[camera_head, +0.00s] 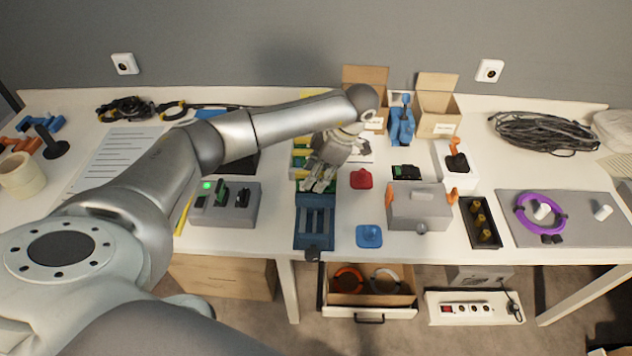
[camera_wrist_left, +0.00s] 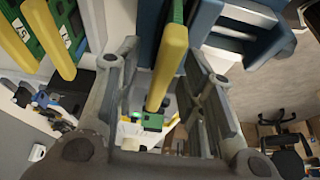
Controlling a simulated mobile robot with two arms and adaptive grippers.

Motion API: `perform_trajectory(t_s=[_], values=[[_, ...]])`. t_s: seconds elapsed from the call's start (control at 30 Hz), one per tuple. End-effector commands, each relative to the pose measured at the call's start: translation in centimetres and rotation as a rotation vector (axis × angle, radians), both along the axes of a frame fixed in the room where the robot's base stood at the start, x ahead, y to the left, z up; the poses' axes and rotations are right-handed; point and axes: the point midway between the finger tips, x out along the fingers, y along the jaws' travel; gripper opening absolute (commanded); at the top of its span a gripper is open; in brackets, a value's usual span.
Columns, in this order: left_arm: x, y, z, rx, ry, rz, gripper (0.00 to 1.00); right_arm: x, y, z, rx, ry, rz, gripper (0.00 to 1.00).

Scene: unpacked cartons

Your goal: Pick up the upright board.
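The blue rack (camera_head: 315,222) stands on the white table, its front slots empty in the head view. My left gripper (camera_head: 317,186) is over the rack, pointing down. In the left wrist view, an upright board with a yellow edge (camera_wrist_left: 167,68) lies between the two fingers of my left gripper (camera_wrist_left: 163,85). The fingers are apart, with gaps beside the board, so it is not gripped. Two more boards (camera_wrist_left: 50,38) stand to the left. My right gripper is not in view.
A grey box with a green light (camera_head: 226,203) is left of the rack. A red piece (camera_head: 361,179), a blue piece (camera_head: 369,236) and a grey box with orange handles (camera_head: 418,206) are to the right. Open cartons (camera_head: 437,115) stand behind. An open drawer (camera_head: 369,305) is below.

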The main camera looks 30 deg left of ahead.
Motion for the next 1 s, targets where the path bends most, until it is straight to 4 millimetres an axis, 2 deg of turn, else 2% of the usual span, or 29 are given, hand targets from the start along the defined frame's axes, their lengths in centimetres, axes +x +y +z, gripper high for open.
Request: perform_trajectory(t_s=[0.03, 0.27, 0.73, 0.87, 1.0], values=[[0.0, 0.0, 0.0, 0.000, 0.000, 0.000, 0.30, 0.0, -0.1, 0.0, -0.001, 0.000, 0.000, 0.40], [0.0, 0.0, 0.0, 0.000, 0.000, 0.000, 0.00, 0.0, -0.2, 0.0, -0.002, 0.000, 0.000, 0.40], [0.0, 0.0, 0.5, -0.002, 0.000, 0.000, 0.00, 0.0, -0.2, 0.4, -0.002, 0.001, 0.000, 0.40], [0.0, 0.0, 1.9, 0.000, -0.001, 0.000, 0.00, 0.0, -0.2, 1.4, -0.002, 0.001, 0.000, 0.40], [0.1, 0.0, 4.1, 0.000, -0.002, 0.000, 0.00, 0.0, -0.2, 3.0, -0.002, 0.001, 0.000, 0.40]])
